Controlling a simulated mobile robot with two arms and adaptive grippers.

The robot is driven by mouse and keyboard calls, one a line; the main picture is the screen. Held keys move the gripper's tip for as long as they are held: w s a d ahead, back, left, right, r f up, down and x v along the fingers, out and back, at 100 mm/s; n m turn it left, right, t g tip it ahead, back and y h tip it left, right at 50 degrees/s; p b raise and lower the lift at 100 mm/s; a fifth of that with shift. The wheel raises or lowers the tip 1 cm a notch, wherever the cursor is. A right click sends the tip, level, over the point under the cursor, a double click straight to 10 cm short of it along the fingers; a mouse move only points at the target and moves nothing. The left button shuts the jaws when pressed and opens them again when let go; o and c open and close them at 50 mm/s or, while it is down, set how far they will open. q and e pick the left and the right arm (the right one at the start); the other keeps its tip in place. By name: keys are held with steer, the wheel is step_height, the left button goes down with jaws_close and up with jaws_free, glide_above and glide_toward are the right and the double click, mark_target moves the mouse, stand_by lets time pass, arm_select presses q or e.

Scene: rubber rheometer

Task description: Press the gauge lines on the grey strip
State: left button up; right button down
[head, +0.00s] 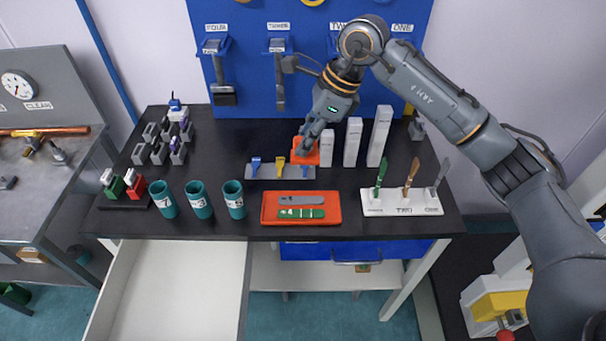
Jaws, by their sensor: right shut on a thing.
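The grey strip (299,199) lies flat in a red tray (333,219), just behind a green strip (301,214) that has pale cross lines. I cannot make out lines on the grey strip. A grey rack (268,173) behind the tray bears a blue-handled tool (255,165), a yellow-handled tool (280,165) and a blue piece (305,172) at its right end. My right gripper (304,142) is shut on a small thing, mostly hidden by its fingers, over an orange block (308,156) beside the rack. My left gripper is not in view.
Teal cups (199,199) stand left of the tray. A white holder (402,209) with three upright tools is at the right. White blocks (353,143) stand close to the right of my gripper. An open drawer (165,290) juts out at the front left.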

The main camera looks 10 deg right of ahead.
glide_above(306, 200)
step_height(306, 200, down, 9)
steer(key=shift+w+f+p, duration=0.1)
steer(key=shift+f+p, duration=0.25)
steer(key=shift+f, duration=0.25)
steer(key=shift+f+b, duration=2.85)
steer(key=shift+f, duration=0.15)
steer(key=shift+f+b, duration=0.5)
steer(key=shift+f, duration=0.1)
step_height(306, 200, up, 7)
steer(key=p, duration=0.3)
